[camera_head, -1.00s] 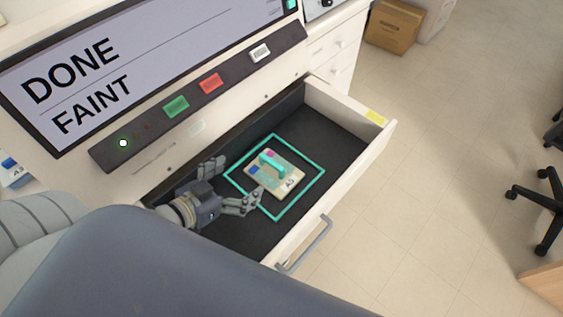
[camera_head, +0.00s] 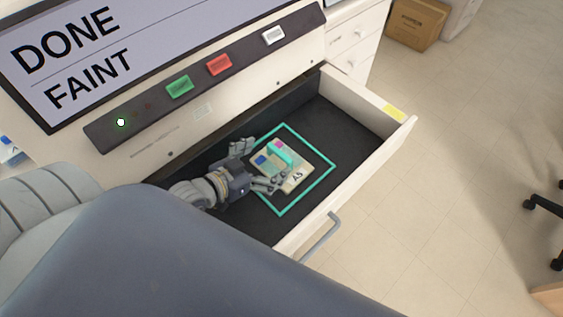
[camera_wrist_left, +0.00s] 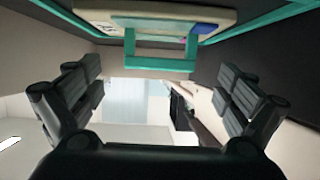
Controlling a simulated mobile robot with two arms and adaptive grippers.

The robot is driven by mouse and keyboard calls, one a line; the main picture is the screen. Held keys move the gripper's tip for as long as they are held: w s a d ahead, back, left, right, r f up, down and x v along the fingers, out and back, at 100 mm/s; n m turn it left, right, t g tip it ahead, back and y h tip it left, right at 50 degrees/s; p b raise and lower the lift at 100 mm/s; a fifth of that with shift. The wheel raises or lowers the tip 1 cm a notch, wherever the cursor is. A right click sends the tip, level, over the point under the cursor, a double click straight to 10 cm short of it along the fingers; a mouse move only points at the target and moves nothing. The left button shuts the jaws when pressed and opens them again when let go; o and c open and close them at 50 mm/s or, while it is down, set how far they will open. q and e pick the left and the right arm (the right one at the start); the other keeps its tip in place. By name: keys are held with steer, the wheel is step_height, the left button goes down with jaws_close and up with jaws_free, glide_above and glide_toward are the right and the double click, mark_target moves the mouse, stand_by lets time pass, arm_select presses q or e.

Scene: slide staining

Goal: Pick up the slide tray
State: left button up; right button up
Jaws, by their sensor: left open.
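The slide tray (camera_head: 296,174) is a small cream plate marked A3, with a teal handle (camera_head: 280,152) and blue and pink patches. It lies inside a teal square outline (camera_head: 325,178) on the dark floor of the open drawer. In the left wrist view the tray (camera_wrist_left: 155,17) is at the top, with its teal handle (camera_wrist_left: 160,63) below it, between and beyond the fingers. My left gripper (camera_head: 258,166) is open at the tray's left side, its fingers apart and nothing between them. My right gripper is not in view.
The drawer (camera_head: 365,104) has raised walls and a grey pull handle (camera_head: 320,238) at its front. Above it is a panel with green (camera_head: 180,86), red (camera_head: 219,65) and white (camera_head: 274,36) buttons below a screen reading DONE and FAINT.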

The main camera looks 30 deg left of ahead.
mark_target(277, 154)
arm_select(q)
steer(key=shift+x, duration=2.6)
steer(key=c, duration=1.3)
